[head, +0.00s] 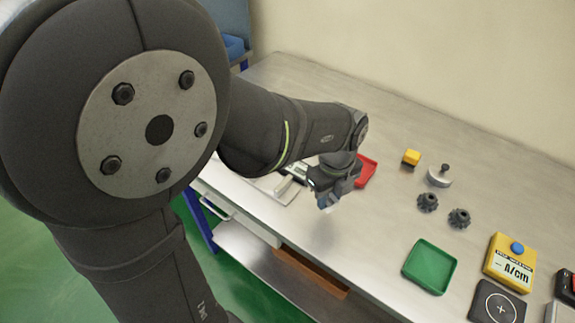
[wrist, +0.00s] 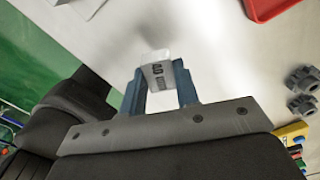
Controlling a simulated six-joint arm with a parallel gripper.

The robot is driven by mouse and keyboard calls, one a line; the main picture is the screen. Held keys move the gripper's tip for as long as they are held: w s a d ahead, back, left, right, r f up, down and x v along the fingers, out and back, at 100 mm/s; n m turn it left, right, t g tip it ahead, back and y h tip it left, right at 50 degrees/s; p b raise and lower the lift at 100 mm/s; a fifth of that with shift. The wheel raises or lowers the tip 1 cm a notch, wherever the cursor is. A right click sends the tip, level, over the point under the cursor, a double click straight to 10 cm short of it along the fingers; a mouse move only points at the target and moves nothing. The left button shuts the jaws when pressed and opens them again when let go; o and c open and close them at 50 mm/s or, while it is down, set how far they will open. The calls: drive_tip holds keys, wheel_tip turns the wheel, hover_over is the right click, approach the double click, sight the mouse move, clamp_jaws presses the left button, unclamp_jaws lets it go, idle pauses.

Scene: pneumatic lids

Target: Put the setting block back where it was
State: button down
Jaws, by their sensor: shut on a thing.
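The setting block is most likely the small pale block with dark printed marks (wrist: 157,70) between my fingertips in the wrist view. My gripper (wrist: 159,82) is shut on it, with one blue-grey finger on each side. The block sticks out past the fingertips and looks tilted. In the head view my gripper (head: 328,204) is near the front edge of the metal table, to the front left of the red tray (head: 367,171). The block is hard to make out there. I cannot tell its height above the table.
A pale flat item (head: 275,188) lies left of my gripper, partly hidden by my arm. To the right are a yellow block (head: 411,158), a knobbed grey piece (head: 439,177), two dark gears (head: 428,202), a green tray (head: 430,267) and a yellow meter (head: 509,264). The table's middle is clear.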

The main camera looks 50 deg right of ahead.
sight(329, 199)
drive_tip(key=shift+f, duration=1.95)
drive_tip(key=shift+f, duration=0.15)
drive_tip(key=c, duration=1.1)
unclamp_jaws()
wheel_tip(329, 199, up, 12)
drive_tip(key=shift+r, duration=0.2)
